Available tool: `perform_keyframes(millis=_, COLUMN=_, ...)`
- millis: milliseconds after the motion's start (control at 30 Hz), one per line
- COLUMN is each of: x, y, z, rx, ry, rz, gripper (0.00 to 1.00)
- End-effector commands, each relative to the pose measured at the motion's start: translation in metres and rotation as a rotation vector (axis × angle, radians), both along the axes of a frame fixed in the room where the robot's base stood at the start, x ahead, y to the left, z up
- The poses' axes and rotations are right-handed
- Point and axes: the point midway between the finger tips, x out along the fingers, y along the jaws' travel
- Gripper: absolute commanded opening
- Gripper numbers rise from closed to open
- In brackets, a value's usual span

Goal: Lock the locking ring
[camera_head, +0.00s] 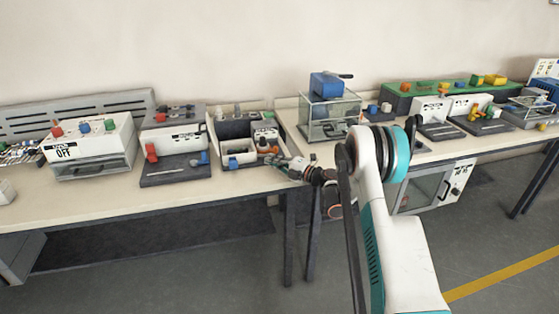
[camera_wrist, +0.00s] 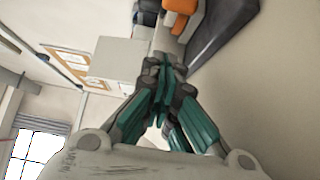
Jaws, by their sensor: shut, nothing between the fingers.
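My gripper (camera_head: 274,160) is at the front right edge of a dark station (camera_head: 228,174) on the left table. Its fingers are shut with nothing between them, and they also show in the wrist view (camera_wrist: 160,72). A small white part with orange and dark pieces (camera_head: 265,138) stands just behind the fingertips. An orange piece (camera_wrist: 181,10) on a dark base shows ahead of the fingers in the wrist view. I cannot tell which thing is the locking ring; it is too small or hidden.
A white bin (camera_head: 238,150) stands left of the gripper. Further left are a station with red and blue handles (camera_head: 176,168) and a box marked OFF (camera_head: 88,140). A clear box with a blue block (camera_head: 326,85) stands on the right table. The left table's front strip (camera_head: 150,205) is clear.

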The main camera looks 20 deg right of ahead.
Motion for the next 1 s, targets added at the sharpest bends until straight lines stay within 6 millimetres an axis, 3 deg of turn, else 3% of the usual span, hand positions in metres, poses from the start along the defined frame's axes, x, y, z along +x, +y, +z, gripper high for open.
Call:
perform_keyframes(millis=433, x=-0.041, y=-0.077, z=0.002, rx=0.000, ry=0.000, rz=-0.003, gripper=0.00)
perform_keyframes(millis=600, x=-0.046, y=-0.086, z=0.000, rx=0.000, ry=0.000, rz=-0.001, gripper=0.00)
perform_keyframes(millis=1000, x=-0.046, y=-0.086, z=0.000, rx=0.000, ry=0.000, rz=-0.001, gripper=0.00)
